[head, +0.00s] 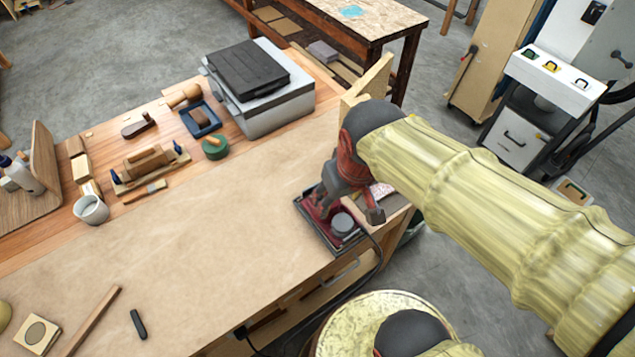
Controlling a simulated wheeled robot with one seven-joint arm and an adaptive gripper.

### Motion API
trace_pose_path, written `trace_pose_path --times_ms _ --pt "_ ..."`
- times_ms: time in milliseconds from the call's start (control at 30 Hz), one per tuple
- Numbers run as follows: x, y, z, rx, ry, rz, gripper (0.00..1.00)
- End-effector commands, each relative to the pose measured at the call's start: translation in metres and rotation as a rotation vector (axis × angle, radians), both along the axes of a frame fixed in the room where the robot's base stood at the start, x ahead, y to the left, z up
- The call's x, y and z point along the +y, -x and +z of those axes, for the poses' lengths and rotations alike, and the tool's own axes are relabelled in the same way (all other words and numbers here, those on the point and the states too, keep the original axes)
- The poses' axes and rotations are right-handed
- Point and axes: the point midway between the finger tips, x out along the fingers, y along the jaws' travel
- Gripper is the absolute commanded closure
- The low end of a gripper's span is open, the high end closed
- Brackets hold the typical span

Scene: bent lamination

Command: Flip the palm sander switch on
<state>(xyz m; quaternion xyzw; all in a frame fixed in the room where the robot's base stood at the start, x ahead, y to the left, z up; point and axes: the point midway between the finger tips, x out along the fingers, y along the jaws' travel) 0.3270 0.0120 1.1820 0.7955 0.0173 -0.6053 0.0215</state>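What looks like the palm sander (342,224) shows as a grey rounded top on a dark-edged, red-lined base or tray at the bench's right edge. A black cable (378,256) runs down from beside it, over the bench edge. My gripper (342,205), dark grey and red, is right above and behind it, pointing down, and covers part of it. I cannot tell whether the fingers touch it or how far they are apart. The switch is not visible, so its position cannot be told.
A grey case with a black lid (248,75) stands at the back of the bench (190,230). Brown paper covers the clear middle. A round-topped stool (385,302) is below the right edge.

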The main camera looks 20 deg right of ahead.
Motion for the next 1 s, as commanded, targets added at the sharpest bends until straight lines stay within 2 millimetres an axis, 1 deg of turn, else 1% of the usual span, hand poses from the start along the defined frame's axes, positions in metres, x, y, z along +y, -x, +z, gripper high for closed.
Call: trace_pose_path --times_ms 33,133,267,400,500,600,700,800,900,1000 --pt "0.002 -0.011 -0.004 0.044 0.006 -0.005 0.53" --pt "0.004 -0.033 -0.015 0.107 0.013 -0.058 0.59" --pt "0.006 -0.064 -0.033 0.177 0.021 -0.19 0.67" --pt "0.008 -0.098 -0.059 0.226 0.033 -0.399 0.74" --pt "0.009 -0.119 -0.074 0.232 0.038 -0.559 0.8" --pt "0.008 -0.139 -0.084 0.218 0.036 -0.723 0.86" --pt "0.006 -0.157 -0.089 0.184 0.022 -0.89 0.92" --pt "0.004 -0.172 -0.082 0.137 -0.009 -1.041 0.97" --pt "0.003 -0.179 -0.076 0.103 -0.035 -1.167 1.0" --pt "0.002 -0.179 -0.076 0.088 -0.051 -1.26 1.0"
